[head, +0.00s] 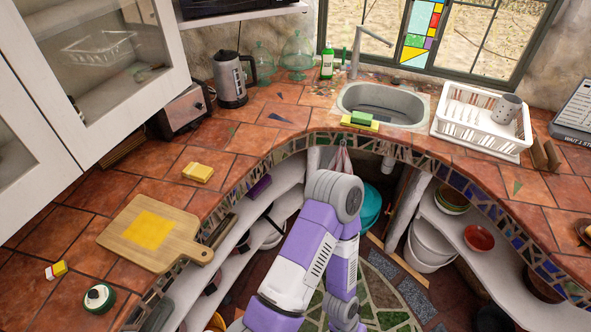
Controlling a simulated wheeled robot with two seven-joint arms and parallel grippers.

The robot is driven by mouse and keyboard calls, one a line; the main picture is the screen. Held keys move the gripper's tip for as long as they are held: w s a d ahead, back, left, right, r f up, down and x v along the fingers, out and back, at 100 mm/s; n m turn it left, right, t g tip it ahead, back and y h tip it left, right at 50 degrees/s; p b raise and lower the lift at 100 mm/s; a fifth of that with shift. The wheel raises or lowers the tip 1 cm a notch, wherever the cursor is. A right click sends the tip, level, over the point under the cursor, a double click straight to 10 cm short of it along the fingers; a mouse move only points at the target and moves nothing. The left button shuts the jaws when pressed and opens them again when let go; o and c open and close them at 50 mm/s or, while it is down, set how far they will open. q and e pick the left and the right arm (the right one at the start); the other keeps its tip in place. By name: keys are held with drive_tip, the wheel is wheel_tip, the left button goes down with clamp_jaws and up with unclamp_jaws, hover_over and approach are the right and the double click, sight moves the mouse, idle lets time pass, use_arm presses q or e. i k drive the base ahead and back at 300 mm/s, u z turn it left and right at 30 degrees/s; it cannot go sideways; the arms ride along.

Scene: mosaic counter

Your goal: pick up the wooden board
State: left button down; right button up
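The wooden board (178,249) lies flat on the tiled counter at the left in the head view. It is light brown, with a short handle pointing right toward the counter's front edge. A flat yellow square (149,230) rests on its middle. A purple and white arm of mine rises at the lower middle, to the right of the board and apart from it. Neither of my grippers shows in this view, so their state is hidden.
Yellow blocks (198,172) sit behind the board. A small yellow and red item (56,270) and a round green-and-white object (99,298) lie to its front left. A toaster (184,110) and kettle (231,80) stand farther back. Shelves (240,235) lie under the counter.

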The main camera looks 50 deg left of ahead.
sight(153, 235)
drive_tip(key=u, duration=1.55)
drive_tip(key=i, duration=0.6)
drive_tip(key=u, duration=2.35)
